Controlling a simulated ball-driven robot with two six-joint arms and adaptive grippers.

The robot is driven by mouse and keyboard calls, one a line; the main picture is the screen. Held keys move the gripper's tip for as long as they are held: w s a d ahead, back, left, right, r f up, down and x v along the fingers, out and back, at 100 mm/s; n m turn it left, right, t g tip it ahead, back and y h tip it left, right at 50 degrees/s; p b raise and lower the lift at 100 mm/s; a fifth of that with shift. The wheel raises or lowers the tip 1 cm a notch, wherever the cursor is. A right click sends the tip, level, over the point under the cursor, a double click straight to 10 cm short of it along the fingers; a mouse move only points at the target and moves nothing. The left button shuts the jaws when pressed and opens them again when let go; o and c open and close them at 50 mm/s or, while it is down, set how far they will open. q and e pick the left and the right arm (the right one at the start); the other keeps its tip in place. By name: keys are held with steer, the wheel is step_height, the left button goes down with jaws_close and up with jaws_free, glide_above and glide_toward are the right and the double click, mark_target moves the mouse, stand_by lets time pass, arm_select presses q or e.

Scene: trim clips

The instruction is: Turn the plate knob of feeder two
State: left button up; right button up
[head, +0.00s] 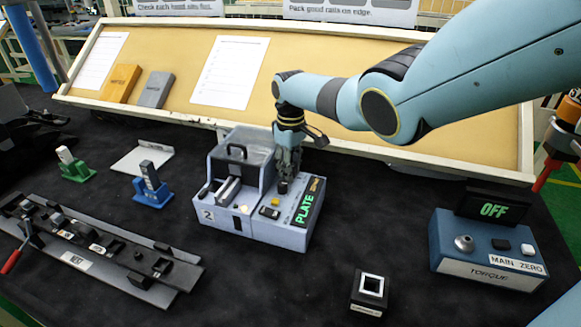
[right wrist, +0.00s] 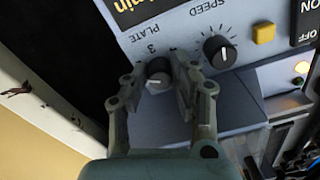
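Feeder two (head: 238,222), a pale grey box marked 2, stands mid-table with a clear-lidded bin and a panel reading PLATE in green. My right gripper (right wrist: 157,80) is over the panel, one finger on either side of this knob. The fingers look parted; contact with the knob cannot be told. In the head view the right gripper (head: 285,182) points down and hides the knob. My left gripper is not in view.
The black speed knob (right wrist: 219,50) and a yellow button (right wrist: 263,33) are close to the right finger. A torque box (head: 478,262) showing OFF stands right, a small black block (head: 369,290) in front. A rail fixture (head: 95,250) lies left. A sloped board (head: 200,65) runs behind.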

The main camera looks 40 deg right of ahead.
steer(key=o, duration=0.4)
step_height(320, 180, up, 12)
stand_by(0.5)
steer(key=shift+f, duration=0.1)
stand_by(0.4)
